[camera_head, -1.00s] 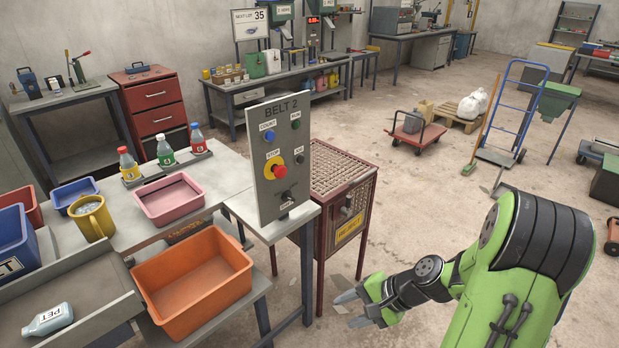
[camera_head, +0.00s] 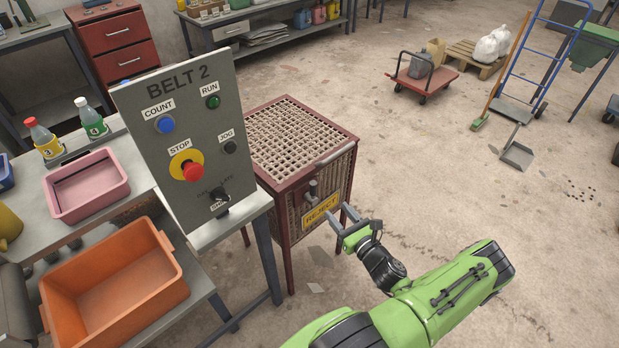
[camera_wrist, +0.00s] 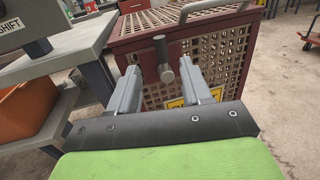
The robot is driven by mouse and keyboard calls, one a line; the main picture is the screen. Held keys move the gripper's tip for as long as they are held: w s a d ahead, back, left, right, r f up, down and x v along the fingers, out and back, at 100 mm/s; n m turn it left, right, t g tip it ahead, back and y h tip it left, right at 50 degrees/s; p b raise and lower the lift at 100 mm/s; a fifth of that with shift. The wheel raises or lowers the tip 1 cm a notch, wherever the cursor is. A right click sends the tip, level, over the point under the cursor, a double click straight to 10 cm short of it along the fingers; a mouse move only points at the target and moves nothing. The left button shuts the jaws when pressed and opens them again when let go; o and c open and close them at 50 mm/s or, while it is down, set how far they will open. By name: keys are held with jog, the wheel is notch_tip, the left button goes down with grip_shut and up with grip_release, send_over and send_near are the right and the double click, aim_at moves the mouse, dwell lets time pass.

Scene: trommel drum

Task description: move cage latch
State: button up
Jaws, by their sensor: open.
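The red-framed mesh cage (camera_head: 301,135) stands on legs to the right of the control panel. Its latch (camera_head: 312,190), a grey metal knob or handle, is on the front face above the yellow REJECT sign (camera_head: 321,209). The latch also shows in the wrist view (camera_wrist: 162,57) as an upright grey cylinder with a round end below it. My gripper (camera_head: 339,219) is open and empty, in front of the cage and close to the sign. In the wrist view my fingers (camera_wrist: 160,80) point at the cage, with the latch between them and ahead. I cannot tell the exact gap.
The BELT 2 control panel (camera_head: 186,143) stands on the bench left of the cage. An orange bin (camera_head: 165,290) and a pink tray (camera_head: 112,205) are further left. A red cart (camera_head: 424,82) stands behind right. The floor right of the cage is mostly clear.

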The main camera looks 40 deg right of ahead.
aim_at(315, 186)
jog(key=w, duration=0.4)
jog(key=w+d+b, duration=0.1)
jog(key=w, duration=0.4)
jog(key=w+d, duration=0.1)
jog(key=w, duration=0.4)
jog(key=shift+d+b, duration=0.2)
jog(key=shift+b, duration=0.1)
grip_shut()
